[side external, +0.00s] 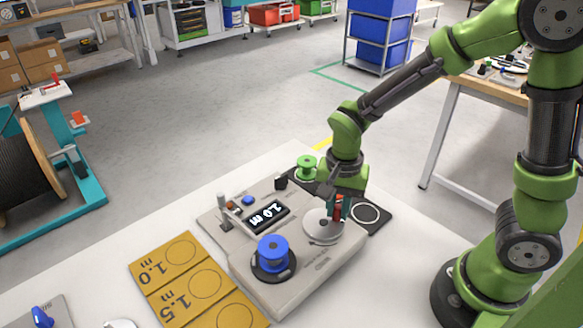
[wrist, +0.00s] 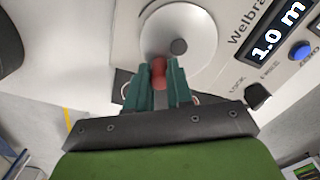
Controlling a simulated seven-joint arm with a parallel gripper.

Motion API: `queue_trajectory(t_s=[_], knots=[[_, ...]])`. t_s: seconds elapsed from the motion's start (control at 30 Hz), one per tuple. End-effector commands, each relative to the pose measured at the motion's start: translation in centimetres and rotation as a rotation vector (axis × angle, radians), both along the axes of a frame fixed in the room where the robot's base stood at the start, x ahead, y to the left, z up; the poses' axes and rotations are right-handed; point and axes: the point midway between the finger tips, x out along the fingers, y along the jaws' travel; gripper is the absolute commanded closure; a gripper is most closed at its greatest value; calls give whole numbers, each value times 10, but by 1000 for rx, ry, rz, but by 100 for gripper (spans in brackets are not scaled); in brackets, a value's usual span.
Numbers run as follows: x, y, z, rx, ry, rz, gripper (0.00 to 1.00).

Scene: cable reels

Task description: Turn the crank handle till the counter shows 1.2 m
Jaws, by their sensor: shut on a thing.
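The winding machine (side external: 300,285) is a grey box on the white table. Its counter (wrist: 278,32) reads 1.0 m in the wrist view; the same display (side external: 267,217) shows in the side view. The crank is a round pale disc (side external: 318,230) with a red handle (wrist: 158,74) near its rim. My gripper (wrist: 157,80) is shut on the red handle, one dark green finger on each side. The disc's grey hub (wrist: 179,46) is just above and right of the handle in the wrist view. In the side view the fingers partly hide the handle.
A blue reel (side external: 273,252) sits on the machine's front. A green reel (side external: 306,168) stands on a dark mat behind. A blue button (wrist: 302,50) is beside the counter. Yellow marked boards (side external: 172,262) lie left of the machine.

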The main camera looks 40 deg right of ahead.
Motion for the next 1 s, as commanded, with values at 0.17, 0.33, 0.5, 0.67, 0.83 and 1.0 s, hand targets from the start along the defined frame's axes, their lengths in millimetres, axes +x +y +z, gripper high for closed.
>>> queue_trajectory(t_s=[0.17,0.33,0.5,0.67,0.83,1.0], knots=[[-8,7,0,1,0,4,100],[-14,16,0,2,-2,5,100],[-16,26,0,2,-3,5,100],[-15,34,0,0,-2,5,100],[-11,44,0,1,-3,4,100],[-5,50,0,0,-2,2,100]])
